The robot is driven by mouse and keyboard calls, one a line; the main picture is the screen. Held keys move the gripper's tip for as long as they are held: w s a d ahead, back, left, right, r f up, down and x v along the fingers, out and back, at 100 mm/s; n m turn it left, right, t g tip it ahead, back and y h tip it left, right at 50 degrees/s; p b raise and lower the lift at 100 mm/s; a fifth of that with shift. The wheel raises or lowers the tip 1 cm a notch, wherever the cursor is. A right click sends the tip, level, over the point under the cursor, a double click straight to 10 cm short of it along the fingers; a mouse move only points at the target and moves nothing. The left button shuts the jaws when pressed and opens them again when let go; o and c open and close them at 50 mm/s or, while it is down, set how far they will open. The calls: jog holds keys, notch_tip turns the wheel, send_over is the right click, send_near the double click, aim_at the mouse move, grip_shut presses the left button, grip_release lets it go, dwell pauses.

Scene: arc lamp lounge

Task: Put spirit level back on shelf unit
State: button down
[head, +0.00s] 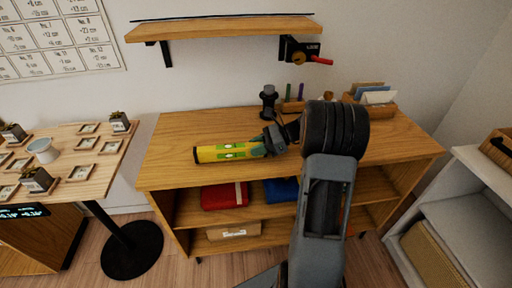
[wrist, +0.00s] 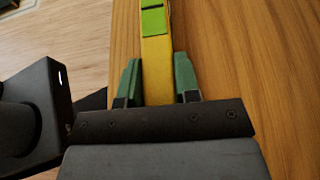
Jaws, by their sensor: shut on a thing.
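The yellow spirit level (head: 215,154) with green vials is at the top of the wooden shelf unit (head: 170,178), near its front left. My gripper (head: 268,143) holds it at its right end. In the wrist view the green fingers of my gripper (wrist: 158,78) close on both sides of the spirit level (wrist: 155,50), which points away from me. I cannot tell whether the level touches the wood or hovers just above it. My arm hides part of the unit's right front.
On the unit's top stand a dark cylindrical item (head: 268,100), a pen holder (head: 292,106) and a paper organiser (head: 380,108). A red folded item (head: 225,195) and a box (head: 233,232) sit below. A wall shelf (head: 225,28) hangs above. A small table (head: 100,160) stands left.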

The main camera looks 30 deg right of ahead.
jog(key=shift+f, duration=0.15)
jog(key=c, duration=0.8)
grip_release()
jog(key=shift+c, duration=0.2)
